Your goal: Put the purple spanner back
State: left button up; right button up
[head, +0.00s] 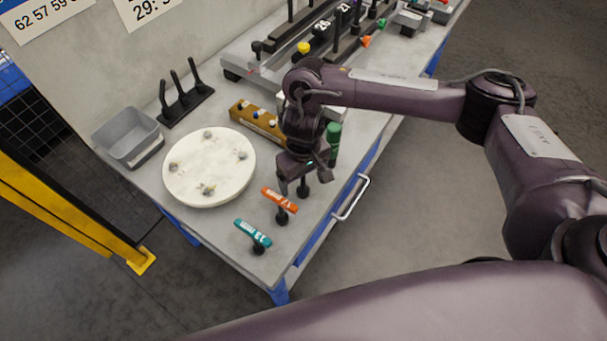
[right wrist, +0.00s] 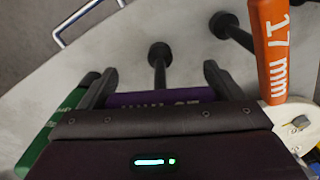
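The purple spanner (right wrist: 160,97) shows in the right wrist view as a strip between the two fingers of my right gripper (right wrist: 160,82). Its lower edge is hidden by the gripper body, and a black post (right wrist: 160,55) stands just past it. The fingers are wide apart; whether they touch the spanner's ends I cannot tell. In the head view my right gripper (head: 306,178) points down over a post (head: 302,190), hiding the spanner. The orange spanner (head: 279,200) and teal spanner (head: 253,233) rest on posts close by. My left gripper is not in view.
The green spanner (head: 333,136) stands close beside my right gripper. A round white plate (head: 225,175), a grey bin (head: 127,134), a brown block (head: 255,119) and a black rack (head: 184,98) are on the table. A metal handle (head: 352,198) juts from the table's edge.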

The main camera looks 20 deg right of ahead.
jog(key=shift+o, duration=1.1)
jog(key=shift+r, duration=0.4)
notch_tip(320, 180, up, 12)
jog(key=shift+f+p, duration=0.25)
jog(key=shift+p, duration=0.45)
